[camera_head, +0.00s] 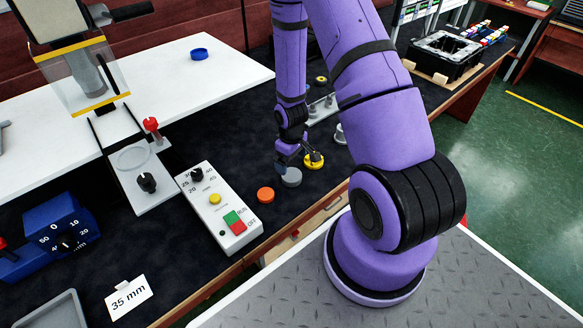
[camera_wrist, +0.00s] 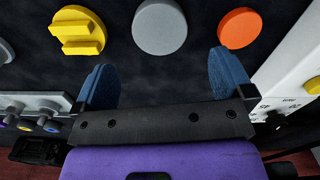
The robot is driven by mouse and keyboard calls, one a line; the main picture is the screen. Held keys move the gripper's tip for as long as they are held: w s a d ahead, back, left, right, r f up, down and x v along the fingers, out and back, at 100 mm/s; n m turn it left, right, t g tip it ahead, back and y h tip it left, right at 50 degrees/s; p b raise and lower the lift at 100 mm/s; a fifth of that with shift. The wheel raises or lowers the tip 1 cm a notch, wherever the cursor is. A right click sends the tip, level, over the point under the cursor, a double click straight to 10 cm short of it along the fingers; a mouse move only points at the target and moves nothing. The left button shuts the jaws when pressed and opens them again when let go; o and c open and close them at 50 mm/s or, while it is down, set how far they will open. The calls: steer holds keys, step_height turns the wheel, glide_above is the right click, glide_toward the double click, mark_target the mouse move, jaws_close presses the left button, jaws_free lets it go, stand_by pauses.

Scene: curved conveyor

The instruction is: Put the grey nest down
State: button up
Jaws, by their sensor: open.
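The grey nest, a round grey disc (camera_head: 291,177), lies flat on the dark table mat. In the wrist view the grey nest (camera_wrist: 160,27) is beyond the fingertips, roughly in line with the gap between them. My gripper (camera_head: 284,160) is just behind and above the disc in the head view. In the wrist view my gripper (camera_wrist: 165,78) has its two blue fingers wide apart with nothing between them. The disc appears apart from the fingers.
An orange disc (camera_head: 265,195) and a yellow nest with raised bars (camera_head: 314,160) lie close on either side of the grey one. A white control box (camera_head: 219,210) stands to the left. A grey rack (camera_head: 318,110) stands behind. A 35 mm card (camera_head: 129,297) is front left.

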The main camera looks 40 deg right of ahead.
steer(key=shift+r, duration=2.75)
step_height(320, 180, up, 13)
steer(key=t, duration=0.1)
glide_above(291, 174)
steer(key=w+a, duration=0.1)
steer(key=a, duration=0.1)
steer(key=s+a+r+m+t+h, duration=0.1)
steer(key=s+a+r+t, duration=0.15)
steer(key=r, duration=1.15)
steer(key=s+a+r+t, duration=0.1)
steer(key=s+a+r, duration=0.2)
steer(key=s+r, duration=0.4)
steer(key=s+a+r+m+y, duration=0.1)
steer(key=s+a+r, duration=0.3)
steer(key=s+r, duration=0.4)
steer(key=s, duration=0.2)
steer(key=shift+s+m+t, duration=0.3)
steer(key=shift+t, duration=0.05)
